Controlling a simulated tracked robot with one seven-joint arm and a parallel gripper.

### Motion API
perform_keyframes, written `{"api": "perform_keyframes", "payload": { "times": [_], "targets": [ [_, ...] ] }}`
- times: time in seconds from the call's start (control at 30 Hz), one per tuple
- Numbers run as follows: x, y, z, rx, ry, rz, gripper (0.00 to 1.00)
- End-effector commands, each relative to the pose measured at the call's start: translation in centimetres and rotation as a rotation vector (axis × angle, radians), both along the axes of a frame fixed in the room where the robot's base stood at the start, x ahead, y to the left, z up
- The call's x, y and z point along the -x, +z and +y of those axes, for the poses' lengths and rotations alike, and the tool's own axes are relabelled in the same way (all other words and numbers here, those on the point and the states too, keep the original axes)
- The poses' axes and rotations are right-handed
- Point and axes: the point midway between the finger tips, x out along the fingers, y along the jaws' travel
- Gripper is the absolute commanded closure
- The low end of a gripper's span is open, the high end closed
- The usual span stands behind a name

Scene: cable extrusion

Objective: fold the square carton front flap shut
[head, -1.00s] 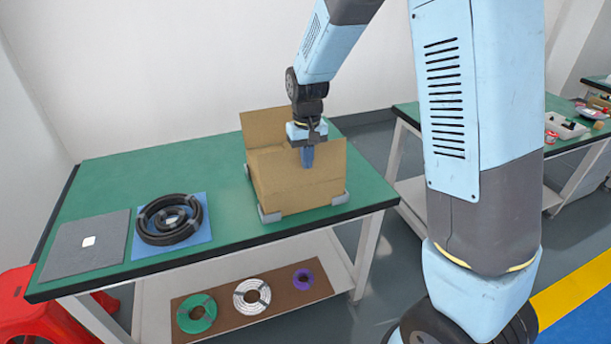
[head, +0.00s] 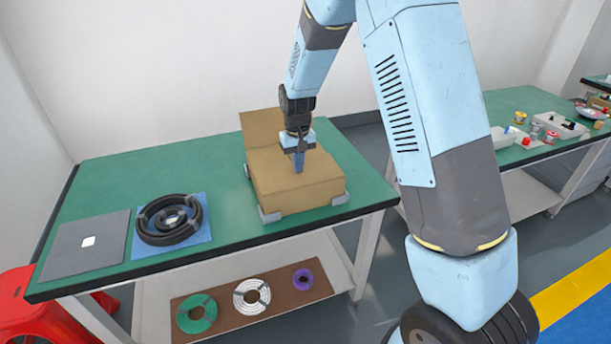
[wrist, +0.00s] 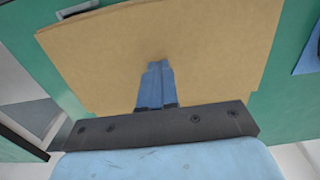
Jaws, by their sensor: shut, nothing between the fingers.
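The square carton (head: 300,200) sits on the green table between grey corner holders. Its front flap (head: 305,178) lies folded down over the top, nearly flat. The back flap (head: 262,127) still stands upright. My gripper (head: 299,172) is shut and empty, pointing down, with its blue fingertips at the front flap's surface; I cannot tell whether they touch it. In the wrist view the shut fingers (wrist: 155,72) lie over a broad brown cardboard panel (wrist: 200,45).
A black cable coil (head: 168,220) on a blue mat and a grey panel (head: 85,246) lie to the left on the green table (head: 115,180). Several coils lie on the shelf below. Another table (head: 525,105) with small items stands at the right.

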Motion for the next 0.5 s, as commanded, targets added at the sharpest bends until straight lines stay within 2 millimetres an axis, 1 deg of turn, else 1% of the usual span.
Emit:
{"api": "perform_keyframes", "payload": {
  "times": [0.17,0.5],
  "targets": [
    [0.02,-0.57,-0.02,0.0,0.0,0.001,1.0],
    [0.06,-0.65,-0.05,0.001,-0.001,0.003,1.0]
  ]
}}
